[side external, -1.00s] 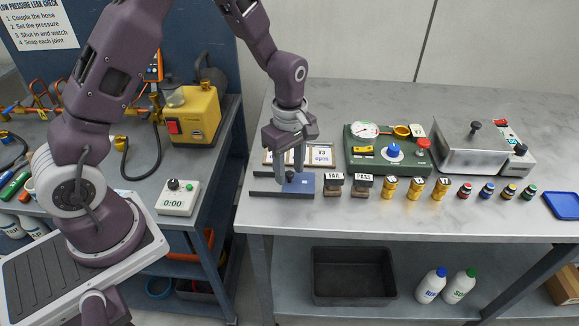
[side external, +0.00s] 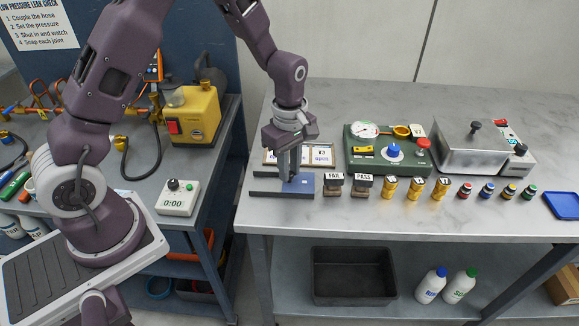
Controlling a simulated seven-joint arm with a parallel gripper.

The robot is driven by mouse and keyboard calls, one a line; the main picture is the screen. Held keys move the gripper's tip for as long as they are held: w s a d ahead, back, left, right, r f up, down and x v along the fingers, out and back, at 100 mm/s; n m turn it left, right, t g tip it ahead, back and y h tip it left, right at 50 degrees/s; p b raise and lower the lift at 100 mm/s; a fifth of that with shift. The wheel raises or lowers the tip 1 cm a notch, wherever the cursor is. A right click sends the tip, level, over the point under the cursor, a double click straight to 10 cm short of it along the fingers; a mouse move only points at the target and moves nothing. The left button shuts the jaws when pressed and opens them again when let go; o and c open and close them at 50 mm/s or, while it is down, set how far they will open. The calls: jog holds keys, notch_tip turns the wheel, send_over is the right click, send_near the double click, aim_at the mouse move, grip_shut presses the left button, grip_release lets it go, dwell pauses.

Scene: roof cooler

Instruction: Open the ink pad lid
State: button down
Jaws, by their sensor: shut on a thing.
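The ink pad (side external: 302,191) is a flat box with a blue top at the left front of the metal bench, left of two stamps. My gripper (side external: 294,178) points straight down over it. Its fingers are together at the pad's blue top and appear shut on the lid's small grip, which the fingers mostly hide. The lid looks flat and level; I cannot tell any gap under it. A dark low strip (side external: 264,194) extends to the left of the blue part.
FAIL (side external: 333,190) and PASS (side external: 362,191) stamps stand close on the right, then several brass pieces and small bottles. A framed card tray (side external: 322,157) lies behind the pad, beside a green gauge box (side external: 360,167). A blue tray (side external: 562,206) lies far right.

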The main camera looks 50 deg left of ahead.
dwell(0.8)
jog(key=s+a, duration=0.5)
jog(key=c, duration=1.3)
grip_release()
notch_tip(320, 180, up, 7)
jog(key=shift+r, duration=0.15)
